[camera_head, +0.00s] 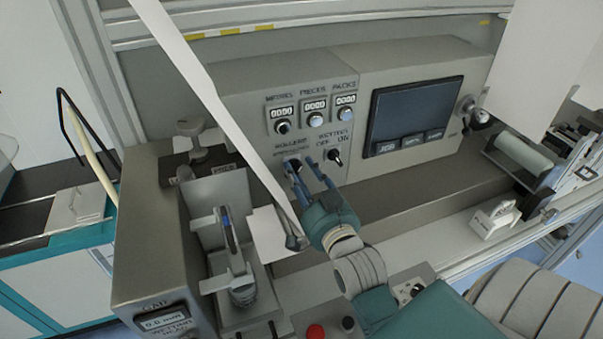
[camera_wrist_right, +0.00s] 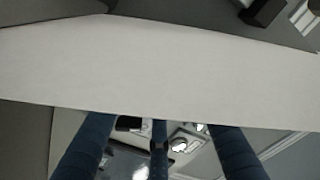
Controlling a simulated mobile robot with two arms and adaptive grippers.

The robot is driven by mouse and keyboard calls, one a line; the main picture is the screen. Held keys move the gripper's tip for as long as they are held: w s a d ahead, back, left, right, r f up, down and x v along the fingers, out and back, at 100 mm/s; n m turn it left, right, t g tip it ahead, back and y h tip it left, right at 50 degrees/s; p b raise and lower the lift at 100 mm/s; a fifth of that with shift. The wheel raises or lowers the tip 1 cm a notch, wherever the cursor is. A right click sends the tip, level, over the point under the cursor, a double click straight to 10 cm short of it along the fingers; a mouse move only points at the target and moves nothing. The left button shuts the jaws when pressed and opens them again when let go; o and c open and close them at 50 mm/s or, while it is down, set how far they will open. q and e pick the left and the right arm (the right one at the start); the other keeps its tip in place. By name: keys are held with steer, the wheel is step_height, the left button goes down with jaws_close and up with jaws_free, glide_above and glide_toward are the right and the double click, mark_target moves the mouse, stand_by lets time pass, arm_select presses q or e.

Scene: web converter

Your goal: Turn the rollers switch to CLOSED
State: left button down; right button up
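The rollers switch (camera_head: 294,162) is a dark knob on the grey control panel, under a small label too blurred to read fully. My right gripper (camera_head: 299,164) reaches up to it from below. Its blue fingers stand apart, one overlapping the knob and the other to its right. I cannot tell whether they touch the knob, and its pointing direction is partly hidden. In the right wrist view the spread fingers (camera_wrist_right: 160,130) show below a broad white web that hides what lies behind it; nothing is visibly held. My left gripper is not in view.
The wetting switch (camera_head: 334,157) is close to the right of my fingers. Counters with knobs (camera_head: 315,105) are above, and a dark screen (camera_head: 412,115) is further right. The white paper web (camera_head: 215,105) runs diagonally just left of the gripper. A red button (camera_head: 316,332) is below.

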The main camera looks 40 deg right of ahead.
steer(key=v, duration=1.2)
steer(key=shift+f, duration=0.1)
stand_by(0.4)
